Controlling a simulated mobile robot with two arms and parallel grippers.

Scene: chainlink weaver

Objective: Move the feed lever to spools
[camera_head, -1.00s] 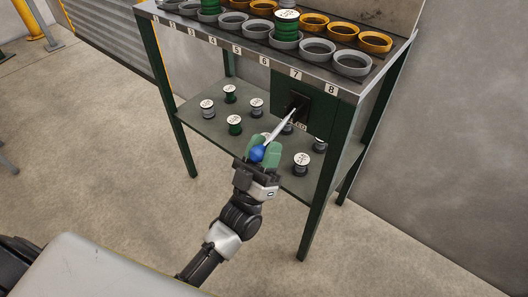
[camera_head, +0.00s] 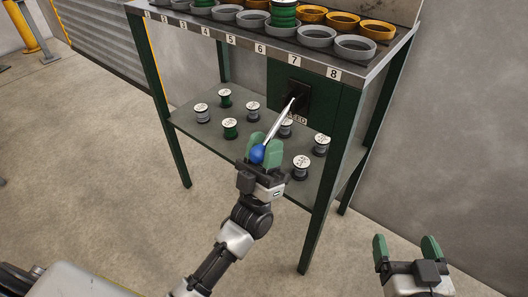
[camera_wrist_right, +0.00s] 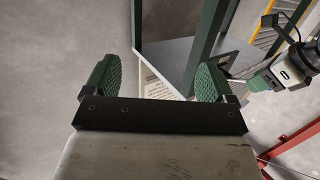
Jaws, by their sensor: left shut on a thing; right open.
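The feed lever (camera_head: 281,124) is a light metal rod with a blue ball knob (camera_head: 257,153). It comes out of a dark slot in a green panel (camera_head: 322,104) below numbers 7 and 8 and slants down toward me. My left gripper (camera_head: 262,148) is shut on the blue knob, with a green finger pad on each side of it. My right gripper (camera_head: 408,246) is open and empty at the lower right, apart from the bench. Its green pads also show spread apart in the right wrist view (camera_wrist_right: 155,78). A label under the slot is partly hidden by the rod.
Several spools (camera_head: 202,113) stand on the lower shelf (camera_head: 184,124). Above are grey cups (camera_head: 315,36) and orange cups (camera_head: 377,30) on the numbered bench top, with a green spool stack (camera_head: 284,14) in one cup. Bench legs (camera_head: 323,217) stand near both arms. The floor at right is clear.

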